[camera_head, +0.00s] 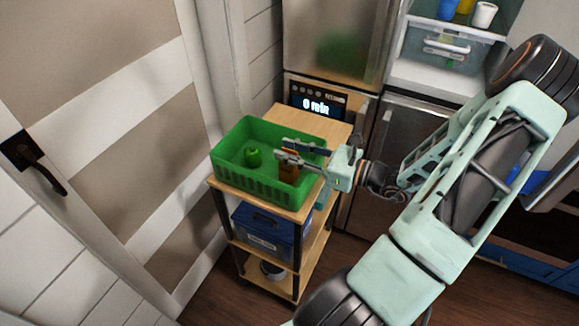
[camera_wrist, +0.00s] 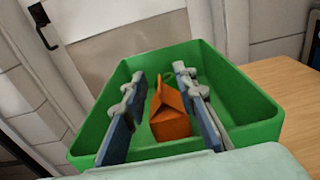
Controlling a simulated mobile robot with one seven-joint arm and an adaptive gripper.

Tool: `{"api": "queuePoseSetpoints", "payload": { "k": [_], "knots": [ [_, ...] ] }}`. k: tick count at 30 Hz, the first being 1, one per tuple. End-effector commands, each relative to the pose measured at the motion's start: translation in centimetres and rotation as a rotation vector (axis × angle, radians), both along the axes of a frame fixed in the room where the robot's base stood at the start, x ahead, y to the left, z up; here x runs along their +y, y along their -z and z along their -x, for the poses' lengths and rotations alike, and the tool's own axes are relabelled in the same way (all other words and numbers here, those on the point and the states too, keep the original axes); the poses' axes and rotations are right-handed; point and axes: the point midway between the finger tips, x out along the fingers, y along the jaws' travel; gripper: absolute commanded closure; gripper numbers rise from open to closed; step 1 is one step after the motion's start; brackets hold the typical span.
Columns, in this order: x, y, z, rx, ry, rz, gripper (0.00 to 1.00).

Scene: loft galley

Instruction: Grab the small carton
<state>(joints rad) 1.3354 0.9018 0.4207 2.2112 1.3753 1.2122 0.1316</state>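The small carton (camera_wrist: 171,122) is orange with a peaked top and stands in the green basket (camera_wrist: 257,101). In the head view the carton (camera_head: 289,171) is partly hidden behind my gripper (camera_head: 281,149). In the wrist view my gripper (camera_wrist: 156,108) is open, with one finger on each side of the carton. A gap shows between the left finger and the carton; the right finger is close to it, and I cannot tell whether they touch. The head view shows the basket (camera_head: 237,174) on the wooden top of a cart.
The cart top (camera_head: 312,122) is bare behind the basket. A blue bin (camera_head: 262,238) sits on the shelf below. A door with a black handle (camera_head: 38,165) is at the left.

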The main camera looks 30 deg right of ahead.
Motion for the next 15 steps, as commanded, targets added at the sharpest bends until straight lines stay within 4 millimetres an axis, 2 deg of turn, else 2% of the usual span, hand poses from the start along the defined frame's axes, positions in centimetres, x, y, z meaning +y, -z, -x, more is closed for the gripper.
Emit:
{"api": "queuePoseSetpoints", "payload": {
  "k": [3, 10, 15],
  "knots": [
    [-0.01, 0.0, 0.02, 0.0, 0.0, 0.0, 0.74],
    [-0.04, 0.0, 0.03, -0.001, 0.0, 0.001, 0.99],
    [-0.05, 0.05, 0.05, 0.002, 0.0, 0.001, 1.0]
  ]
}}
